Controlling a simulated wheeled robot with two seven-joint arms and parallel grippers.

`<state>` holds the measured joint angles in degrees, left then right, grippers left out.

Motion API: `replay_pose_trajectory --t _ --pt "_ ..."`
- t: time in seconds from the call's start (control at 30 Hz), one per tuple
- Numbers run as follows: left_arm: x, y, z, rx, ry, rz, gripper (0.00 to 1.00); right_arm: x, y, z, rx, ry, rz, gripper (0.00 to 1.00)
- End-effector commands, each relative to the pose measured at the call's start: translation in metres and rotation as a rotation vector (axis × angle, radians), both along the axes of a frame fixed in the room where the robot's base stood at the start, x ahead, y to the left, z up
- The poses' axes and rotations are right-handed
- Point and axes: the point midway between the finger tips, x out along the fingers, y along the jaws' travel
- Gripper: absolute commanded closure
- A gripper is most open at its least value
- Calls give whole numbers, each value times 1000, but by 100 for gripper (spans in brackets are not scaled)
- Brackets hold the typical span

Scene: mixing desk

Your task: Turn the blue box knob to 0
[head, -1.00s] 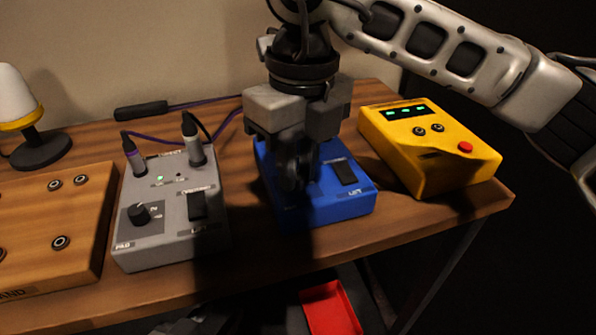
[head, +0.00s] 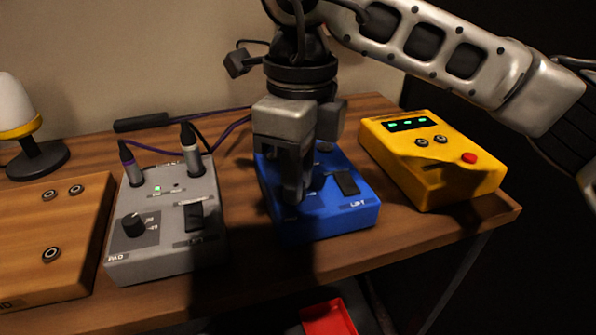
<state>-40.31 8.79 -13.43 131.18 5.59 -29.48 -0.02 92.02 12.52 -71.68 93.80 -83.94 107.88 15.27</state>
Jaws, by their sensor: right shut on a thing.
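The blue box (head: 325,223) stands on the desk between the grey box and the yellow box. My right gripper (head: 297,192) reaches straight down over its left part, fingers low at the box top. The gripper is shut on the blue box knob, which the fingers and their shadow mostly hide. I cannot read where the knob points. A black rocker switch (head: 346,184) and a "LIFT"-like label show on the blue box, right of the fingers. My left gripper is not in view.
A grey box (head: 150,262) with a black knob, a switch and two plugged cables stands to the left. A yellow box (head: 440,180) with green lights and a red button stands to the right. A wooden board (head: 60,225) and lamp (head: 38,160) are far left.

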Motion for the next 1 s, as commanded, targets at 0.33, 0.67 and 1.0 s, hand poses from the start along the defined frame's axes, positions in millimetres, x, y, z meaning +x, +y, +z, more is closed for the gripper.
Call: replay_pose_trajectory --t 0.33,0.67,1.0 --pt "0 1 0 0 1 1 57 0 0 1 1 -2 -1 62" --pt "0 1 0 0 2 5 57 0 0 2 0 -1 -2 59" --pt "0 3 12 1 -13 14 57 3 0 61 2 -5 -2 59"
